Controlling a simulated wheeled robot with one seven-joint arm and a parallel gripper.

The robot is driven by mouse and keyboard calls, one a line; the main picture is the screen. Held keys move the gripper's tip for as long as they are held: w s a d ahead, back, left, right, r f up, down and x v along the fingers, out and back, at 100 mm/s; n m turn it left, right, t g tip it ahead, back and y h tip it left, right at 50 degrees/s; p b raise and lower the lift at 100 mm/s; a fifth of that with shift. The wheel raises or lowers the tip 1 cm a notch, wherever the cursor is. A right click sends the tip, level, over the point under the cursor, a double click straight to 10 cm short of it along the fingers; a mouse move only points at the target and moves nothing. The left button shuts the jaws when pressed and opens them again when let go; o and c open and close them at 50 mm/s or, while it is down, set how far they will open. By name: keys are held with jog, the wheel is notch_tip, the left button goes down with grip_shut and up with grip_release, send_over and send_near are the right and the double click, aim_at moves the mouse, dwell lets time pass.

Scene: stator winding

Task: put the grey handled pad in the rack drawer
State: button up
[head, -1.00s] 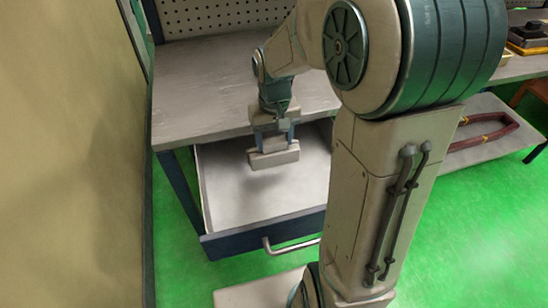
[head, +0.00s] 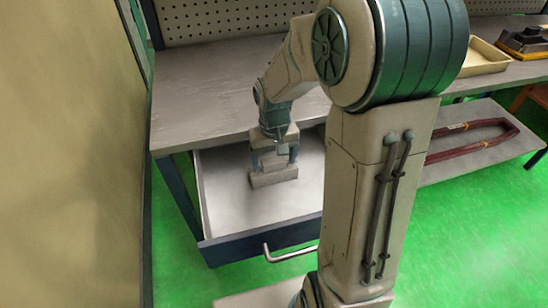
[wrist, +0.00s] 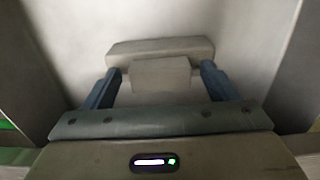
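The grey handled pad (head: 273,177) lies inside the open rack drawer (head: 262,238), apparently flat on the drawer's pale floor. In the wrist view the pad (wrist: 200,47) shows as a long grey bar with a block-shaped handle (wrist: 161,75). My gripper (head: 276,160) is just above the pad, inside the drawer. In the wrist view my gripper (wrist: 161,70) has its two blue fingers on either side of the handle, with a small gap on each side, so it is open. The pad's underside is hidden.
The grey worktop (head: 220,92) lies above and behind the drawer. A beige wall (head: 75,150) stands close on the left. A dark red coil (head: 475,140) lies on a lower shelf at right, and a tan tray (head: 484,58) stands on the bench. The drawer floor around the pad is clear.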

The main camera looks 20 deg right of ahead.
notch_tip(320, 180, up, 12)
jog(key=p, duration=0.2)
jog(key=s+t, duration=0.2)
jog(key=s, duration=1.2)
jog(key=shift+s+a, duration=0.2)
jog(key=shift+s, duration=0.05)
dwell(0.6)
